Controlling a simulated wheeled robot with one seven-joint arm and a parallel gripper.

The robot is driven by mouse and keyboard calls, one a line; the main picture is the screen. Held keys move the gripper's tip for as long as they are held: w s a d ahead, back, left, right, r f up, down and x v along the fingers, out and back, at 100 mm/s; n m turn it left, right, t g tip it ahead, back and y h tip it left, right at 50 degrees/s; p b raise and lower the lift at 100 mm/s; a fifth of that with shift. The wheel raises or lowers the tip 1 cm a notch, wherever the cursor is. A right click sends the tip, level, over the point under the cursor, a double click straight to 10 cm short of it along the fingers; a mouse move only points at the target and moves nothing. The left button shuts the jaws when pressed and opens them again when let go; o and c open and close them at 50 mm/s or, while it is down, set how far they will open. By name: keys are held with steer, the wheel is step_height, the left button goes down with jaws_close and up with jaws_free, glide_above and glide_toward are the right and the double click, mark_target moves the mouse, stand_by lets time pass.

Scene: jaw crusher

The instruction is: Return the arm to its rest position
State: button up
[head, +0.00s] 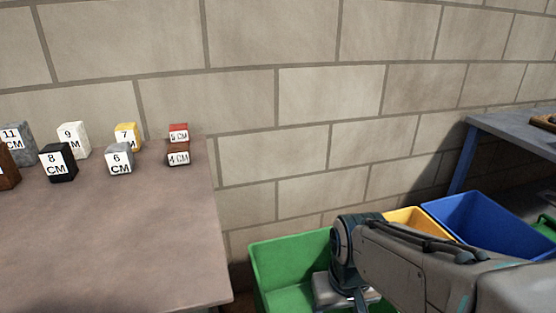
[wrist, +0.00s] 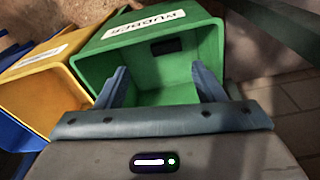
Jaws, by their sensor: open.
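My arm reaches in from the lower right of the head view. Its wrist end hangs over the green bin (head: 285,262). In the wrist view my gripper (wrist: 163,86) is open, its two fingers apart with nothing between them. The fingers point at the open mouth of the green bin (wrist: 207,45), which carries a white label on its rim. A small dark rectangular thing (wrist: 167,46) shows inside that bin; I cannot tell exactly what it is. In the head view the fingertips are hidden or cut off at the bottom edge.
A yellow bin (head: 408,217) and a blue bin (head: 485,222) stand beside the green one. A brown table (head: 110,235) at the left holds several labelled blocks (head: 119,159). A grey-topped table (head: 510,130) stands at the right. A block wall (head: 330,90) closes the back.

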step_height(320, 180, up, 32)
steer(key=t+p, duration=0.1)
steer(key=p, duration=2.6)
steer(key=shift+r+m+t, duration=0.15)
steer(key=shift+m+t, duration=0.15)
